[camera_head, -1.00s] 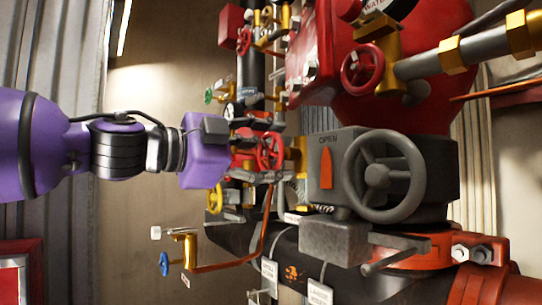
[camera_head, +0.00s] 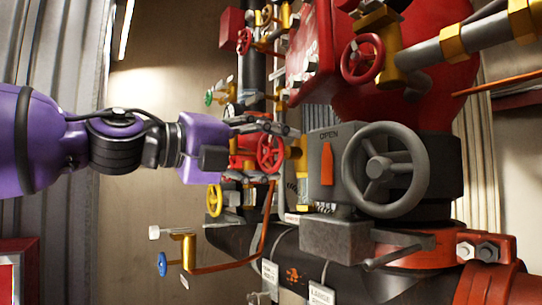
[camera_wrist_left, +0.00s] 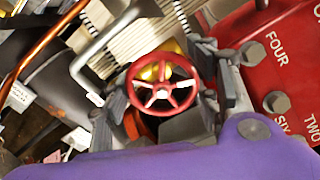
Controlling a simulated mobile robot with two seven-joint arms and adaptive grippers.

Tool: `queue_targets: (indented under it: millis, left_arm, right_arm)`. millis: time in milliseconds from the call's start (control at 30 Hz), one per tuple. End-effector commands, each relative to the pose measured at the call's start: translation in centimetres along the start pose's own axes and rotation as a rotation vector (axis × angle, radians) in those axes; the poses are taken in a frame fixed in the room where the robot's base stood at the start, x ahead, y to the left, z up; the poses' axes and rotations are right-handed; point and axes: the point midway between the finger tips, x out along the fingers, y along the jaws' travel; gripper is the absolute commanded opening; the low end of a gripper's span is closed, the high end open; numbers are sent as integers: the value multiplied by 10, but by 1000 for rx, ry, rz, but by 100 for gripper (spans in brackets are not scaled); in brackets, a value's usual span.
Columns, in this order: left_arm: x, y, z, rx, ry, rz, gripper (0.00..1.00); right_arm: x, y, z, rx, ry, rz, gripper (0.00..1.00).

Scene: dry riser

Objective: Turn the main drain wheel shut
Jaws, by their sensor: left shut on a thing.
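A small red handwheel (camera_head: 270,153) with spokes sits on the valve cluster in the middle of the head view. My left gripper (camera_head: 262,151) comes in from the left, with one finger above and one below the wheel, and is shut on it. In the left wrist view the red wheel (camera_wrist_left: 162,88) faces the camera between the two grey fingers (camera_wrist_left: 168,92). The fingers partly hide the valve body behind it. My right gripper is not in view.
A large grey handwheel (camera_head: 385,170) on a box marked OPEN stands right of the gripper. A yellow wheel (camera_head: 215,199) is just below, and a blue wheel (camera_head: 162,264) lower left. Another red wheel (camera_head: 362,60) is upper right.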

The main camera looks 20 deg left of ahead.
Motion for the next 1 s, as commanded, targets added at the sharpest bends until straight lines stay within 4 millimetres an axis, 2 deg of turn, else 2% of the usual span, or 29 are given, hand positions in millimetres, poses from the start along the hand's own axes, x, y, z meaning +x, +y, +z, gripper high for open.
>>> queue_targets:
  millis: [33,600,1000]
  left_arm:
    - [1,4,-1,44,3,6,30]
    - [1,2,0,583,2,4,30]
    - [1,-1,1,872,0,2,30]
  right_arm:
    - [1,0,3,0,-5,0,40]
    - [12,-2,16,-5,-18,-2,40]
    - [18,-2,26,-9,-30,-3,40]
